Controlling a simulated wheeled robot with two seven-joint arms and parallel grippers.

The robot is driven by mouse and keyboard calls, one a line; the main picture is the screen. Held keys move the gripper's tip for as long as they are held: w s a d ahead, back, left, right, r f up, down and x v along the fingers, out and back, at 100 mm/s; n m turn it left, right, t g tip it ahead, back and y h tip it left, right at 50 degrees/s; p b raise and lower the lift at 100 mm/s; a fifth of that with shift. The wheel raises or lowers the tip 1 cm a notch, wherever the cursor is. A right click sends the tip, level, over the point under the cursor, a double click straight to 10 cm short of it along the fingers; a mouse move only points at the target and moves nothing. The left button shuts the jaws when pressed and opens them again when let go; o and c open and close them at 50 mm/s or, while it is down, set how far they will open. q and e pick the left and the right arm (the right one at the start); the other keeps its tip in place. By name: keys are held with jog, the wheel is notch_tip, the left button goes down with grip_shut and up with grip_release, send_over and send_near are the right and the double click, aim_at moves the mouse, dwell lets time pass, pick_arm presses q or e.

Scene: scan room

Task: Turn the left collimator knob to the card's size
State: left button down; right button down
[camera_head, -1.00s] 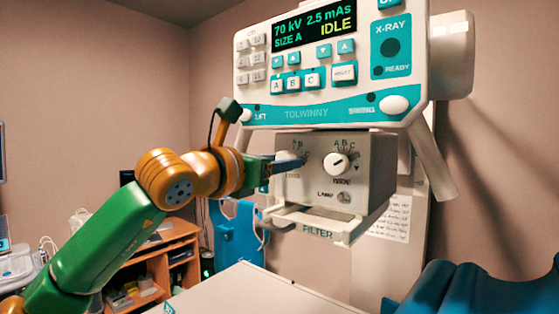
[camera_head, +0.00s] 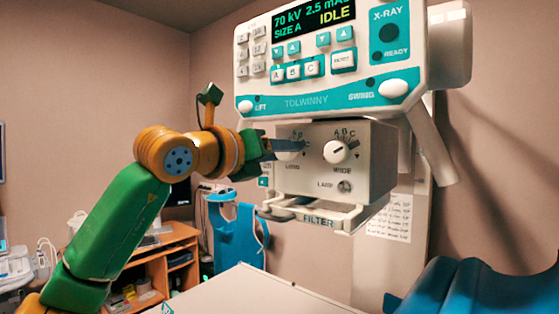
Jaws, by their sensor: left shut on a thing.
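The collimator box (camera_head: 355,182) hangs under the console. Its left knob (camera_head: 287,156), over the label LONG, is white and partly hidden by my left gripper (camera_head: 290,146). The blue-grey fingers reach in from the left and are shut on this knob. Part of its A B C scale shows above the fingers, but its pointer mark is hidden. The right knob (camera_head: 336,151), labelled WIDE, is free under its own A B C marks. The console screen (camera_head: 312,21) reads SIZE A and IDLE. My right gripper is out of view.
A lamp switch (camera_head: 344,187) and a filter tray (camera_head: 318,215) sit below the knobs. The console (camera_head: 310,103) overhangs the box closely. A pale table top (camera_head: 260,292) lies below, with a blue padded form (camera_head: 470,290) at right. A printed sheet (camera_head: 390,216) hangs behind.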

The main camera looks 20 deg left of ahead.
pick_arm(q)
jog(key=n+b, duration=0.2)
jog(key=n, duration=0.7)
jog(key=shift+r+n, duration=0.15)
jog(key=shift+n, duration=0.25)
dwell(0.5)
jog(key=shift+c, duration=1.9)
grip_release()
jog(key=shift+a+n, duration=0.1)
jog(key=shift+n, duration=0.2)
